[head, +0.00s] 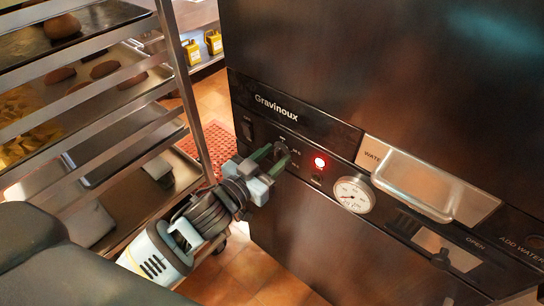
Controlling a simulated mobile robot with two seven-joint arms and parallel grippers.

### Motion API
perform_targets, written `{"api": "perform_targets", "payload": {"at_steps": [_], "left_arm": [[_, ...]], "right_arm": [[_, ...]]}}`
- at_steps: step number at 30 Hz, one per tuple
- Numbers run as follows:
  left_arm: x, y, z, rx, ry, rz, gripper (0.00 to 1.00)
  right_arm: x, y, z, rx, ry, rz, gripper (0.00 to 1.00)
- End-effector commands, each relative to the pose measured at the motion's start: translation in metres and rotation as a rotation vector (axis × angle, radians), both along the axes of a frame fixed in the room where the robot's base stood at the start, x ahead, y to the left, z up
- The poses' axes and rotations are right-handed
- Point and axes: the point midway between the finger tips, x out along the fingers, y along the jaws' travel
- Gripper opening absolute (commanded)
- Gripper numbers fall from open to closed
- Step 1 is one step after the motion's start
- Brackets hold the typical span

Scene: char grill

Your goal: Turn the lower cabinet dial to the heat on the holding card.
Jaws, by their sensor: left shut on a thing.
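The dark cabinet dial (281,157) sits on the black control strip (325,132) under the Gravinoux name. My left gripper (274,161) reaches it from the lower left. Its fingers are shut on the dial, one on each side, and hide much of it. Small white marks show around the dial, too small to read. The dial's pointer cannot be made out. I do not see a holding card that I can read. My right gripper is not in view.
A red lamp (320,161) glows right of the dial, with a round gauge (353,195) beyond it. A metal water tray (428,184) juts out at right. A rack (187,95) with trays of food stands close at left. Yellow jugs (192,52) are behind.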

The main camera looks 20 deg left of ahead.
Motion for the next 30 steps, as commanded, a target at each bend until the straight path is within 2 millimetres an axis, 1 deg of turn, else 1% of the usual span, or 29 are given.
{"api": "perform_targets", "payload": {"at_steps": [8, 21, 30], "left_arm": [[0.0, -0.001, 0.003, 0.141, -0.052, 0.0, 0.16], [0.0, -0.002, 0.002, 0.524, -0.192, 0.001, 0.16], [-0.001, -0.003, 0.0, 0.759, -0.277, 0.0, 0.16]], "right_arm": [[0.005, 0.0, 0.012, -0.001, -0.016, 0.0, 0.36], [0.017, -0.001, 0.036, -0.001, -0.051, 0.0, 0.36], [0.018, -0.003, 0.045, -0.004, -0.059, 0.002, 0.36]]}}
